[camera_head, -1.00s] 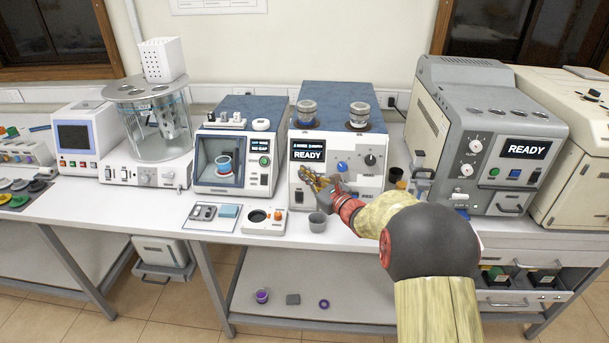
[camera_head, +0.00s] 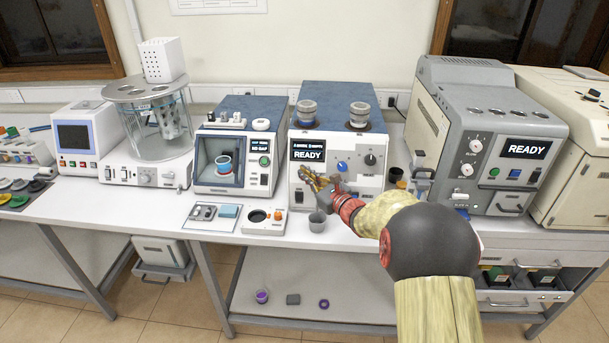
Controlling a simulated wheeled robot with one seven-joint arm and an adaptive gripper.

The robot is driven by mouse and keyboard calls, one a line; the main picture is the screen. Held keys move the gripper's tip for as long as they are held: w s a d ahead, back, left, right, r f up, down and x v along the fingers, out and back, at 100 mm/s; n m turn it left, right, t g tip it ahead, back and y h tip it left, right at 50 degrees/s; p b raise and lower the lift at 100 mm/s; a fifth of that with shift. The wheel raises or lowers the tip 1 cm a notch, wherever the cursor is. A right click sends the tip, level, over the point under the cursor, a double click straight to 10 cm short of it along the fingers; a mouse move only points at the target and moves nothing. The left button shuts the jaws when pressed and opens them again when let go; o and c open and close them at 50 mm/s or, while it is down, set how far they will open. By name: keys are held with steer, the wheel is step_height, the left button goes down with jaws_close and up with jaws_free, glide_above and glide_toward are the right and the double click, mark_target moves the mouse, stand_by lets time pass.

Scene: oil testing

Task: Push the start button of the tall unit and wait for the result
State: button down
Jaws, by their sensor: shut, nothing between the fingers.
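The tall unit (camera_head: 372,184) is a white-fronted box with a blue top in the middle of the bench. Its display (camera_head: 309,155) reads "READY". A blue knob or button (camera_head: 342,166) and a black knob (camera_head: 370,160) sit on its front. Two grey metal cups (camera_head: 307,110) stand on its top. My gripper (camera_head: 307,173) is shut and empty, with its yellow fingers at the lower left of the front panel. They cover part of the panel, and I cannot tell whether they touch it. No start button can be made out behind the fingers.
A grey cup (camera_head: 317,222) stands on the bench just below my gripper. A smaller windowed unit (camera_head: 223,165) stands to the left. A grey machine (camera_head: 515,180), also showing "READY", stands to the right. A small white device (camera_head: 264,228) lies near the front edge.

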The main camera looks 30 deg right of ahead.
steer(key=shift+w+d+f+b, duration=0.15)
steer(key=shift+w+d+b, duration=0.05)
steer(key=shift+w+b, duration=0.1)
steer(key=shift+w+d+f+b, duration=0.2)
steer(key=shift+w+b, duration=0.1)
steer(key=shift+b, duration=0.05)
stand_by(0.8)
steer(key=shift+s+a+r, duration=0.1)
steer(key=shift+s, duration=0.05)
steer(key=shift+s+a+r, duration=0.25)
steer(key=shift+s+a, duration=0.1)
steer(key=shift+s, duration=0.15)
stand_by(0.3)
steer(key=s, duration=0.1)
steer(key=s+a+r, duration=0.1)
steer(key=s+a+r+p, duration=0.1)
steer(key=shift+s+a, duration=0.25)
steer(key=shift+s, duration=0.15)
stand_by(0.7)
